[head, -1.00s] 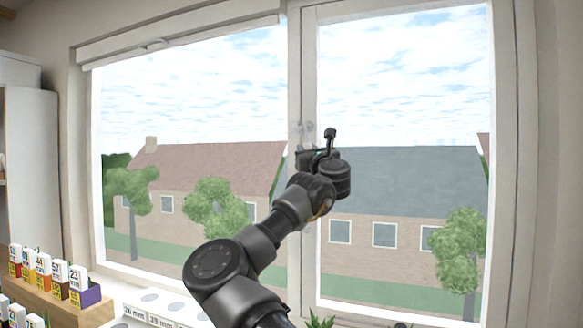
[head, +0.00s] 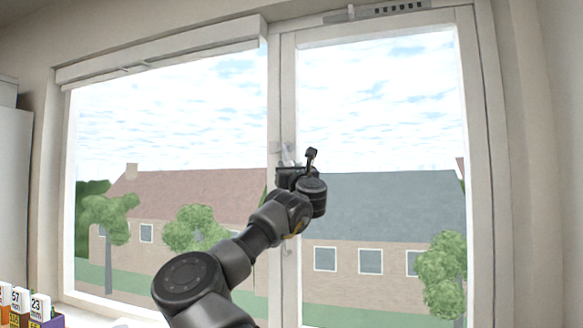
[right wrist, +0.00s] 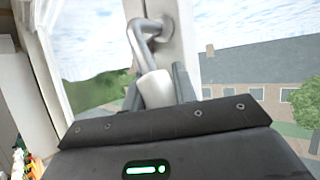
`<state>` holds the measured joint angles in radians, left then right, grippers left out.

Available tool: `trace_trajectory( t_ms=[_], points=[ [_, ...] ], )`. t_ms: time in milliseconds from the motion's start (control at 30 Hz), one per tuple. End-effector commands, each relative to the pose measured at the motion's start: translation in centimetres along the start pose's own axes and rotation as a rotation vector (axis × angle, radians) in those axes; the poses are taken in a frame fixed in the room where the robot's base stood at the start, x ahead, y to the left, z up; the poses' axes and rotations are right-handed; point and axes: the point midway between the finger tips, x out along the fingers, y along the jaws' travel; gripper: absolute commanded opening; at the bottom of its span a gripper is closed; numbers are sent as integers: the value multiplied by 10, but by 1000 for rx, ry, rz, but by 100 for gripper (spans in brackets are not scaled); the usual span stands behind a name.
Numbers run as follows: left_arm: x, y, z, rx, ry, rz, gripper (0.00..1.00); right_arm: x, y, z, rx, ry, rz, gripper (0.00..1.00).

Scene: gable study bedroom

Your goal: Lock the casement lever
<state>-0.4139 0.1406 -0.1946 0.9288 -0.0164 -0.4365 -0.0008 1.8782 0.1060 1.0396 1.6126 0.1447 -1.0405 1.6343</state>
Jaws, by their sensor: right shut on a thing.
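The casement lever (right wrist: 143,45) shows in the right wrist view as a grey metal bent handle with a pale grip (right wrist: 156,88), mounted on the white window frame post. My right gripper (right wrist: 160,92) is shut on the pale grip, with one dark finger on each side of it. In the head view my right gripper (head: 290,172) is at the post between the two window panes. There the lever (head: 284,155) is mostly hidden behind the gripper, and only a faint pale part shows above it. My left gripper is not in view.
The right casement (head: 474,180) looks closed in its frame. A roller blind housing (head: 165,50) runs above the left pane. Numbered boxes (head: 38,307) stand at the lower left. The space in front of the right pane is clear.

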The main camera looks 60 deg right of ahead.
Motion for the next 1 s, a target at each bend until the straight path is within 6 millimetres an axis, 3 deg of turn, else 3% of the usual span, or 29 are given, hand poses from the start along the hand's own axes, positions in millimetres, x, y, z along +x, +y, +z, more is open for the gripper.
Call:
trace_trajectory(
  t_ms=[33, 667, 700, 800, 1000],
  points=[
    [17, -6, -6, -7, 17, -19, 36, -10, -8, -25, 16, 15, -21, 0],
    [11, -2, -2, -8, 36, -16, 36, -9, -4, -26, 18, 16, -14, 0],
    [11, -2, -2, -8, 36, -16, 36, -9, -4, -26, 17, 16, -14, 31],
    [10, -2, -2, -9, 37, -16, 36, -9, -3, -24, 15, 14, -13, 44],
    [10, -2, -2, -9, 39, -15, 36, -8, -3, -22, 10, 10, -12, 45]
  ],
)
